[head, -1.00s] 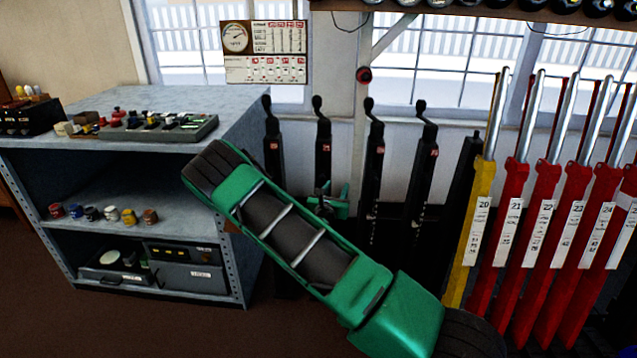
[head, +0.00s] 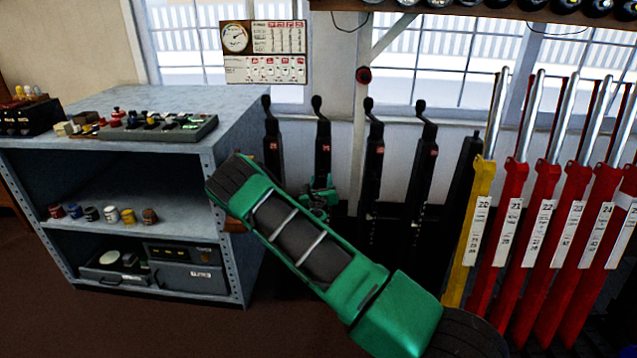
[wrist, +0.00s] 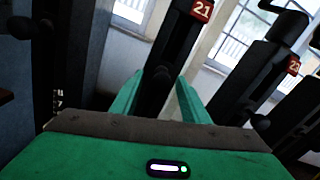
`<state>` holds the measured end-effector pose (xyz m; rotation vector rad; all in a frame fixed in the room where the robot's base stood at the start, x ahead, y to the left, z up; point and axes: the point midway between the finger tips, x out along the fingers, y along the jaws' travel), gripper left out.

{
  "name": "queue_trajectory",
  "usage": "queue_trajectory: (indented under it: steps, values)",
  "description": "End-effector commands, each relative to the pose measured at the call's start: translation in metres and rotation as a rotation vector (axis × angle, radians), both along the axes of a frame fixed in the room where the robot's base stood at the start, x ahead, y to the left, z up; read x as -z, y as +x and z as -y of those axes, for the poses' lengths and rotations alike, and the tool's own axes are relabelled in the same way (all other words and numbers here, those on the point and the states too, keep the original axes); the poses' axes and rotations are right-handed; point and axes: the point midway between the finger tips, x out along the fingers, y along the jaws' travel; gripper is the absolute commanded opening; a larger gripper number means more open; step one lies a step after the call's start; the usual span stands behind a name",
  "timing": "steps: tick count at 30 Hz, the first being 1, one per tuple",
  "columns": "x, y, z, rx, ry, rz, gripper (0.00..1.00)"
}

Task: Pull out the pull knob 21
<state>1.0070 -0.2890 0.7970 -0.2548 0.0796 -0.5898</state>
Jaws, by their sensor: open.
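The lever post marked 21 (wrist: 180,35) is black with a red number plate (wrist: 201,10). It stands straight ahead in the wrist view, and in the head view it seems to be the second black post (head: 323,150). My gripper (wrist: 160,80) is open, with a green finger on each side of the lower post. A dark rounded shape, seemingly pull knob 21 (wrist: 157,100), lies between the fingers, but black on black makes its outline and any contact hard to tell. In the head view my gripper (head: 318,196) is small and low in front of that post, partly behind my arm.
Another black post (wrist: 255,75) with its own round knob (wrist: 261,122) stands close on the right. A further black lever stands left. A grey shelf unit (head: 205,150) is left of my arm. Yellow (head: 470,220) and red levers (head: 510,220) stand at right.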

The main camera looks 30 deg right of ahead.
Motion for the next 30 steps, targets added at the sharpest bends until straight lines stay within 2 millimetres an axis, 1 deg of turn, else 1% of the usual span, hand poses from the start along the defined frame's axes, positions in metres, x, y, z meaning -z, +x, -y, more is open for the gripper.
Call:
queue_trajectory:
  steps: [4,13,14,15,17,18,19,25,30]
  values:
    - [0.0,0.008,0.006,0.0,0.001,0.001,0.41]
    - [0.0,0.01,0.007,0.0,0.0,0.0,0.41]
    - [0.0,0.01,0.007,0.0,0.0,0.0,0.39]
    - [0.0,0.01,0.007,0.0,0.0,0.0,0.29]
    - [0.0,0.01,0.007,0.0,0.0,0.0,0.15]
    - [0.0,0.01,0.007,-0.001,0.001,0.0,0.06]
    - [0.0,0.01,0.006,-0.001,0.001,0.0,0.0]
    - [0.0,0.008,0.003,-0.003,0.0,-0.001,0.0]
    - [0.0,-0.007,-0.009,-0.006,0.0,-0.002,0.0]
